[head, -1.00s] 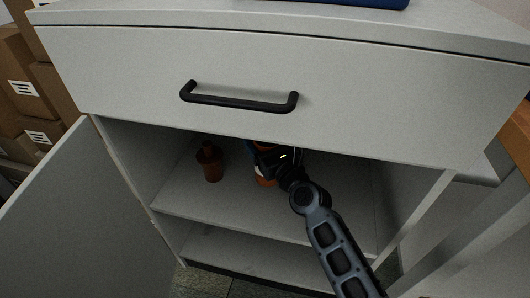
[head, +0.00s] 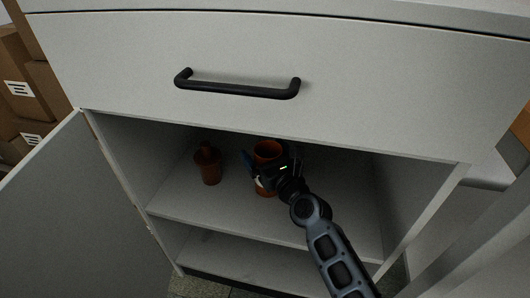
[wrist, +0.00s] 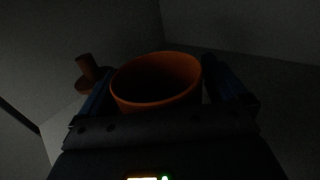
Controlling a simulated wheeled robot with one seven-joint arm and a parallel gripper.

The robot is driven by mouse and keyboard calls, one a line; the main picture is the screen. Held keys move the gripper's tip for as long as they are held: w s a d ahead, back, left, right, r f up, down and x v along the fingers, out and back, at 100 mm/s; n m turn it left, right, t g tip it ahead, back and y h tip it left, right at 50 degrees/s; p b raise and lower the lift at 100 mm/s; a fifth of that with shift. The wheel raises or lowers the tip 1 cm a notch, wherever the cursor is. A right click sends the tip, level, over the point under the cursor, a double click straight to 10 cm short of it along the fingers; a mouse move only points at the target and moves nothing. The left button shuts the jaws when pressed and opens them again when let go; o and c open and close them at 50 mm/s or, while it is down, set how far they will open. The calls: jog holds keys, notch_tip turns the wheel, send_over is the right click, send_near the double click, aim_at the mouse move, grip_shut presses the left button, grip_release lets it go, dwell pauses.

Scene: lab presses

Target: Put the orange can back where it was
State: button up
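The orange can (head: 267,152) stands upright on the upper shelf inside the cabinet, its open top showing. My gripper (head: 262,170) reaches in from the front right, with its fingers on either side of the can. One blue finger is left of the can, with a small gap between them. In the wrist view, the can (wrist: 157,82) sits between my gripper's (wrist: 160,85) two spread fingers, with a narrow gap at its right side. The can's lower right part is hidden behind my gripper in the head view.
A brown bottle (head: 208,166) stands left of the can on the same shelf (head: 190,206). The closed drawer with its black handle (head: 237,86) overhangs the opening. The cabinet door (head: 60,215) is open at left. Shelf space right of my arm is dark and looks clear.

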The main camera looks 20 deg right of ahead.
jog(key=shift+r, duration=0.1)
jog(key=shift+s+r, duration=0.1)
jog(key=shift+s, duration=0.05)
jog(key=s+d+p, duration=0.1)
jog(key=s, duration=1)
jog(key=shift+s+p, duration=0.3)
jog(key=shift+s, duration=0.05)
jog(key=s+d+f+n+g+h, duration=0.1)
jog(key=s+d+f+n+g, duration=0.1)
jog(key=s+n, duration=1.7)
jog(key=s+a+r+n, duration=0.1)
jog(key=s+r+n, duration=0.2)
jog(key=s+n, duration=0.2)
jog(key=s+r+n, duration=0.3)
jog(key=s+n, duration=0.2)
jog(key=s, duration=0.3)
jog(key=s+a+r+n+g, duration=0.1)
jog(key=s+r+n, duration=0.2)
jog(key=s+n, duration=0.3)
jog(key=shift+s+a+r, duration=0.3)
jog(key=shift+s+a, duration=0.05)
